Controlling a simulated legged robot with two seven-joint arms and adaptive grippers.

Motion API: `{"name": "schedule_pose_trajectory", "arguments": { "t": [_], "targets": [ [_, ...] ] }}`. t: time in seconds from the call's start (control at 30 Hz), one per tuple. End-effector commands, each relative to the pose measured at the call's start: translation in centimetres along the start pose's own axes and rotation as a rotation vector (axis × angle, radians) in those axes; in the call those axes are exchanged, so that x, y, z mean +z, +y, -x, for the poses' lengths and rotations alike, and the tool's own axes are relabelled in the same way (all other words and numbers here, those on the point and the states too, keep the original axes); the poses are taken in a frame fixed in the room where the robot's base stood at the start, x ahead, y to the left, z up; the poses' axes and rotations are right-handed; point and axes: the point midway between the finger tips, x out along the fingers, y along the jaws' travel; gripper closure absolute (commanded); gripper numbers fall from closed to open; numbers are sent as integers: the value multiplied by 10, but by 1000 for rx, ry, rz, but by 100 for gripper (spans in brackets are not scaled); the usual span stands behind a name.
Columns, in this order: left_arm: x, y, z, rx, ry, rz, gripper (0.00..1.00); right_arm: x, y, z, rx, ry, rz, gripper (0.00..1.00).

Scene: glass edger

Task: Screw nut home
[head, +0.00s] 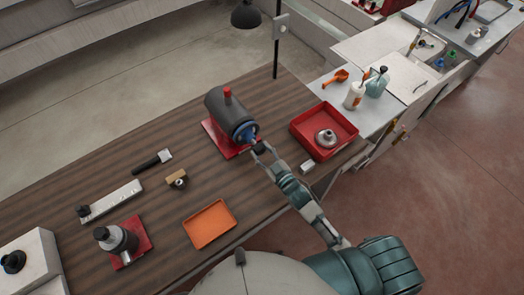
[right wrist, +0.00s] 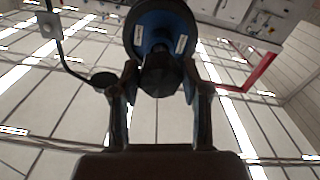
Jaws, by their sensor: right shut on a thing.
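A dark grey cylindrical spindle unit (head: 222,104) with a red cap on top stands on a red base at the back middle of the table. A blue round flange (head: 246,131) is on its front end; it fills the top of the right wrist view (right wrist: 150,22). My right gripper (head: 261,149) is at this end, shut on a dark nut (right wrist: 160,76) in front of the flange. The fingers sit on both sides of the nut. My left gripper is not in view.
A red tray (head: 346,116) holding a round metal part (head: 325,138) is right of my right gripper. A small light block (head: 307,166) lies beside it.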

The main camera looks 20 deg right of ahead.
Motion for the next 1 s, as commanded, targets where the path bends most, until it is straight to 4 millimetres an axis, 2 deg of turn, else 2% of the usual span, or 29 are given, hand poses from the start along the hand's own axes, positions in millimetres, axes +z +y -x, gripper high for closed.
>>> {"name": "schedule_pose_trajectory", "arguments": {
  "t": [0.37,1.0],
  "targets": [
    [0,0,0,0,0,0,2,0,0,-2,0,1,0,91],
    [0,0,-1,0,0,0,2,0,0,-18,1,1,0,91]
  ]
}}
